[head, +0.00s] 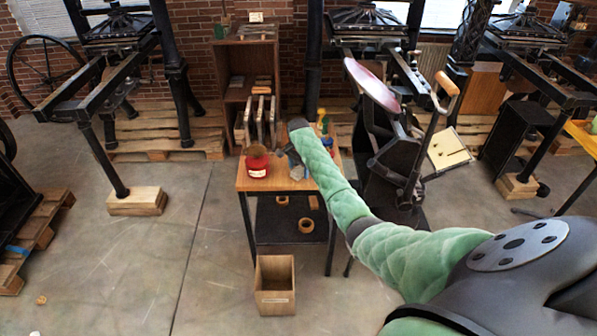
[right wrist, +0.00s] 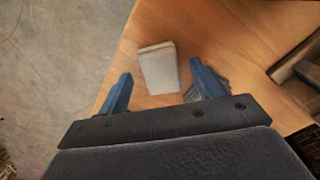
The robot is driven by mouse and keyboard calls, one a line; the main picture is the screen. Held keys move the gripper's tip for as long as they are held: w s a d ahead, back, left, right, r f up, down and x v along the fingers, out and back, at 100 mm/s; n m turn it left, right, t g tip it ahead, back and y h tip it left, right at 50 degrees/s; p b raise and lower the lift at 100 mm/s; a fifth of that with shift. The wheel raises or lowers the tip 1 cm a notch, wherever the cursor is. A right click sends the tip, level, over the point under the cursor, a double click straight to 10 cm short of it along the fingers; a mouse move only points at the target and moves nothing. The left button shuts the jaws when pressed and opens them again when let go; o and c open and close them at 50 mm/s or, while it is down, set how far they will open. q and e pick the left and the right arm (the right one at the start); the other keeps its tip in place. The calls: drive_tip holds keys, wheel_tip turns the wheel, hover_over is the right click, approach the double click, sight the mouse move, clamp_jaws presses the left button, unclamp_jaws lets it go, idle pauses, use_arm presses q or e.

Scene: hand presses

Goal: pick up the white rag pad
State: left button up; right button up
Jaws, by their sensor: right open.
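The white rag pad (right wrist: 158,66) lies flat on the wooden tabletop, near its edge, in the right wrist view. My right gripper (right wrist: 160,74) is open, with its two blue fingers apart and pointing toward the pad, one on either side of it in the picture. The pad is not held. In the head view my right gripper (head: 284,153) is over the small wooden table (head: 252,184); I cannot clearly make out the pad there. My left gripper is not in view.
A red tin (head: 257,162) stands on the table, left of my gripper. Several upright boards (head: 262,118) stand behind it. A black hand press (head: 392,150) stands close on the right. An open wooden box (head: 275,284) sits on the floor in front.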

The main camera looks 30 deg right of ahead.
sight(299, 170)
drive_tip(key=shift+c, duration=0.2)
drive_tip(key=c, duration=1)
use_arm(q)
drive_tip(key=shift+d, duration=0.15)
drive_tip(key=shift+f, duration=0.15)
use_arm(e)
drive_tip(key=shift+r+b, duration=0.25)
drive_tip(key=shift+b, duration=0.1)
drive_tip(key=r, duration=0.1)
drive_tip(key=r+b, duration=0.2)
drive_tip(key=shift+d+r, duration=0.2)
drive_tip(key=shift+d, duration=0.05)
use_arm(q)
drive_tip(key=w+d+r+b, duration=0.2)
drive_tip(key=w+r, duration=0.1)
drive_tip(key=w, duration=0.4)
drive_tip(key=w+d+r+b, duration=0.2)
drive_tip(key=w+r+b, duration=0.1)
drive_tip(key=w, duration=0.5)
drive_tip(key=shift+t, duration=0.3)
use_arm(e)
drive_tip(key=shift+s+d+r, duration=0.45)
drive_tip(key=shift+d+r, duration=0.7)
drive_tip(key=shift+d, duration=0.65)
drive_tip(key=shift+s+d+r, duration=0.45)
drive_tip(key=shift+d+r, duration=0.75)
drive_tip(key=shift+d, duration=0.65)
drive_tip(key=shift+s+d+r, duration=0.45)
drive_tip(key=shift+d+r, duration=0.7)
drive_tip(key=shift+d, duration=0.65)
